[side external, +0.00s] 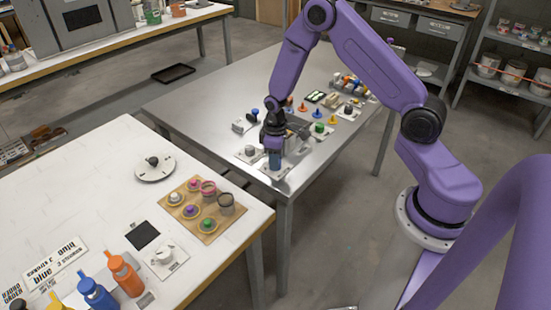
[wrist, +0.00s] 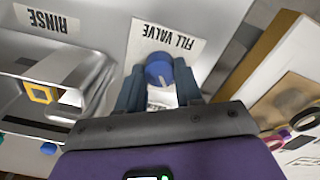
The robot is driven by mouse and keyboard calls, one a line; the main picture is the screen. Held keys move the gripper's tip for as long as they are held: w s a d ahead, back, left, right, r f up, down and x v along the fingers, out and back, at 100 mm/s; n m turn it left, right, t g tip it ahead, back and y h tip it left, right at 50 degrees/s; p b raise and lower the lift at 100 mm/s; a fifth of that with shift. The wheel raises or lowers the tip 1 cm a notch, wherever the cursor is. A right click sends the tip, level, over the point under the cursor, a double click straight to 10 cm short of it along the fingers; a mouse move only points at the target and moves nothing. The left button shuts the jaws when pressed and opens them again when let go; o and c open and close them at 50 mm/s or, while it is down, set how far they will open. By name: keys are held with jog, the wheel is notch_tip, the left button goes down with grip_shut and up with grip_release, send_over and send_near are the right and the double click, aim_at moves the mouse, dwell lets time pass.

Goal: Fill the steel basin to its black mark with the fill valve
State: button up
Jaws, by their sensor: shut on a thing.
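The fill valve is a round blue knob with a pale pointer line (wrist: 158,70), beside a label reading FILL VALVE (wrist: 165,43) in the wrist view. My gripper (wrist: 157,86) is shut on the knob, one finger on each side. In the side view my gripper (side external: 274,152) points down at the near edge of the steel table, hiding most of the knob. The steel basin (wrist: 92,72) lies left of the valve in the wrist view, partly cut off. Its black mark and water level cannot be made out.
A yellow square-framed piece (wrist: 40,93) shows at the basin, near a RINSE label (wrist: 42,19). Several small knobs and coloured pieces stand on the steel table (side external: 195,105). A white table (side external: 95,190) with a wooden cup board (side external: 187,222) and bottles stands front left.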

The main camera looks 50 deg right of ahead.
jog(key=shift+m, duration=1.4)
jog(key=o, duration=1)
jog(key=shift+o, duration=0.2)
jog(key=shift+r, duration=0.1)
notch_tip(320, 180, up, 17)
jog(key=shift+r, duration=0.15)
